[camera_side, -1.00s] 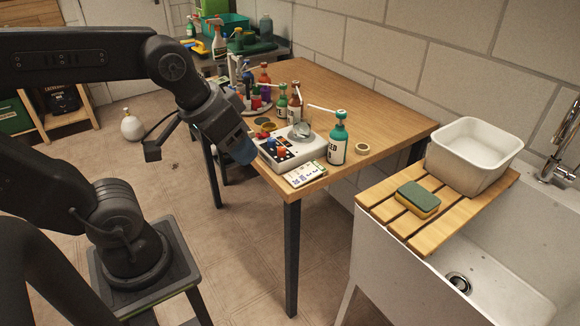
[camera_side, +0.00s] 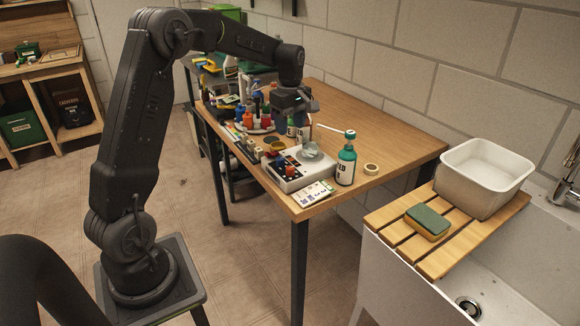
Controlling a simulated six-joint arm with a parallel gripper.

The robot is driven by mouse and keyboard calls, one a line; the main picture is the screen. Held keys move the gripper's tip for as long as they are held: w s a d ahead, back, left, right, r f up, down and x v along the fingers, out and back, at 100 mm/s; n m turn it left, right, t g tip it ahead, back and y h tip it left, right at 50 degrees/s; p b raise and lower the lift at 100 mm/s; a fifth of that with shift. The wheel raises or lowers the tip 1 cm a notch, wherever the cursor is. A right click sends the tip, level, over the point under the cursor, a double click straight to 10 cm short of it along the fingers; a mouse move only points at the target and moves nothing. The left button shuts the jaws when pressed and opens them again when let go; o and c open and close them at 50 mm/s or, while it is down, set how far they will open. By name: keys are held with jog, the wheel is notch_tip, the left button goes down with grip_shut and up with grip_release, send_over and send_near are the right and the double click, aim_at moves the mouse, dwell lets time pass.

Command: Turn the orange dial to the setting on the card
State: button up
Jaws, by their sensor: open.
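A white box device (camera_side: 301,177) with a dark panel stands at the near left edge of the wooden table. An orange dial (camera_side: 289,171) sits on its panel, with a blue knob (camera_side: 280,161) just behind it. The dial's exact setting is too small to read. A white card (camera_side: 313,194) with coloured print lies in front of the device at the table edge; its print is not legible. My gripper (camera_side: 296,112) is open, pointing down above the bottles behind the device. It is apart from the dial, and its fingertips are hard to make out.
A teal pump bottle (camera_side: 346,162) stands right of the device, beside a tape roll (camera_side: 371,169). The right part of the tabletop (camera_side: 400,135) is clear. A sink with a slatted board (camera_side: 388,221) is at the right.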

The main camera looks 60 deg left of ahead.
aim_at(290, 167)
notch_tip(290, 167, down, 14)
jog(key=shift+r, duration=0.1)
dwell(0.4)
jog(key=shift+c, duration=0.2)
jog(key=c, duration=0.9)
